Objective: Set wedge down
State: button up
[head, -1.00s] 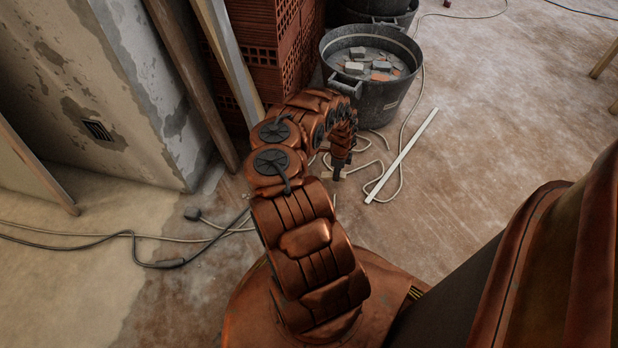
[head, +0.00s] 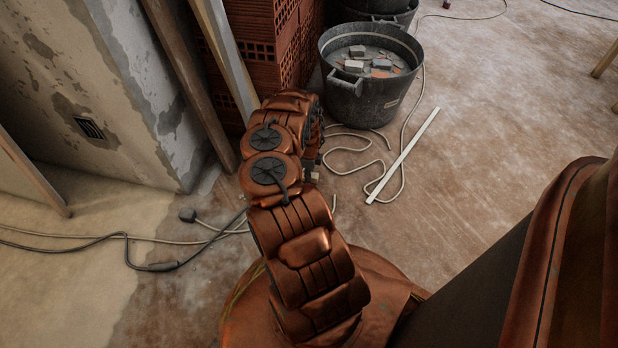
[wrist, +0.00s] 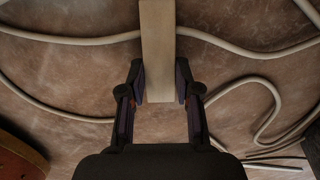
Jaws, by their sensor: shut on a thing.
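The wedge (wrist: 157,45) is a pale, wood-coloured piece. In the wrist view it runs from the top edge down between my fingers. My gripper (wrist: 160,84) is shut on it, one finger on each side. Floor and cable show around the wedge; I cannot tell how high it is above the floor. In the head view my arm hides most of my gripper, and only a small pale bit shows by the arm's right side.
A dark bucket (head: 372,105) holding grey and reddish rubble stands ahead, with another bucket (head: 390,8) behind it. Red hollow bricks (head: 265,60) and leaning planks stand at left. A loose cable (head: 350,150) and a white strip (head: 405,155) lie on the floor. Floor at right is open.

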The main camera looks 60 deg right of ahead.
jog(key=shift+f, duration=0.4)
jog(key=o, duration=1)
jog(key=shift+o, duration=0.2)
